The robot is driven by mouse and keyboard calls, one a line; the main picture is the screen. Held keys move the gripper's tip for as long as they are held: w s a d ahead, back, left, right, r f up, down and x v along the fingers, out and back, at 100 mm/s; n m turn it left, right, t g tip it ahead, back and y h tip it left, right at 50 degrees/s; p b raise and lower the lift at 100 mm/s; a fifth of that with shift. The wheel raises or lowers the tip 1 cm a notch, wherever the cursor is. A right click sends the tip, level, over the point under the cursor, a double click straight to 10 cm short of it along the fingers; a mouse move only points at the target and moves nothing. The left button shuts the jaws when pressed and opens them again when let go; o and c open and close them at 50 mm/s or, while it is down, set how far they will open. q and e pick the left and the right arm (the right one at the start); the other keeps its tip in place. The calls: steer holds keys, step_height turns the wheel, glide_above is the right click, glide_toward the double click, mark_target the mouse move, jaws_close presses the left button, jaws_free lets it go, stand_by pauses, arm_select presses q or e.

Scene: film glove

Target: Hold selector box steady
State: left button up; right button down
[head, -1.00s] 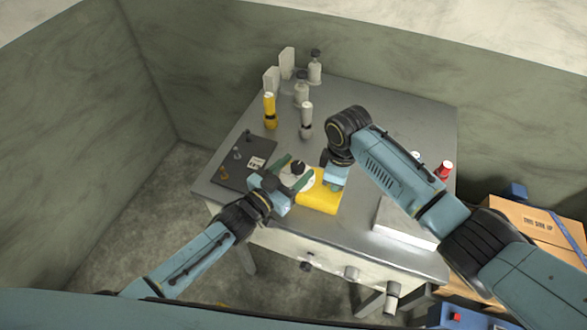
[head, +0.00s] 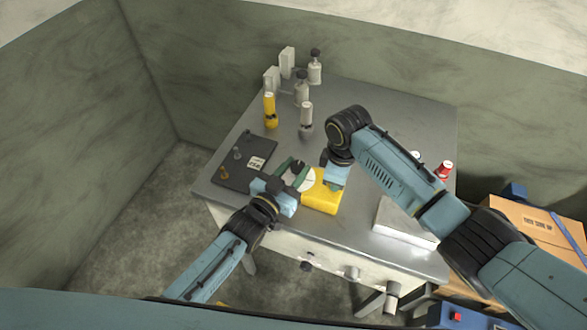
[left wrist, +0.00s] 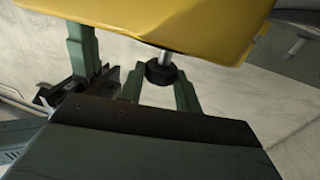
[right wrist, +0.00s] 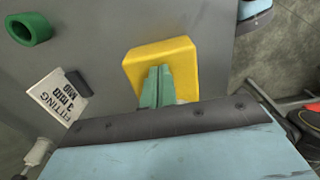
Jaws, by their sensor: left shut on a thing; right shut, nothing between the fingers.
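The yellow selector box (head: 322,192) sits near the front edge of the grey table; it also shows in the right wrist view (right wrist: 178,55). A white disc (head: 305,181) lies against its left side. In the left wrist view a metal shaft with a black knob (left wrist: 160,73) stands out from the yellow body (left wrist: 190,25). My left gripper (head: 293,180) comes from the front left, its green fingers shut around the knob. My right gripper (right wrist: 156,86) is shut and empty, its fingertips over the yellow box and seemingly touching it. The contact itself is hidden.
A dark mat (head: 235,176) with small parts and a white card (head: 257,163) lies on the left. A yellow bottle (head: 270,110) and several pale bottles stand behind.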

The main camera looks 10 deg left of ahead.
steer(key=shift+s+d+f, duration=0.15)
steer(key=shift+s+f, duration=0.05)
steer(key=shift+f, duration=0.2)
arm_select(q)
steer(key=o, duration=1)
steer(key=shift+c, duration=0.2)
steer(key=v, duration=1.2)
steer(key=shift+s, duration=0.1)
arm_select(e)
steer(key=shift+r, duration=0.1)
steer(key=shift+w+r, duration=0.2)
steer(key=shift+r, duration=2.45)
steer(key=shift+r, duration=0.1)
steer(key=shift+r, duration=1.45)
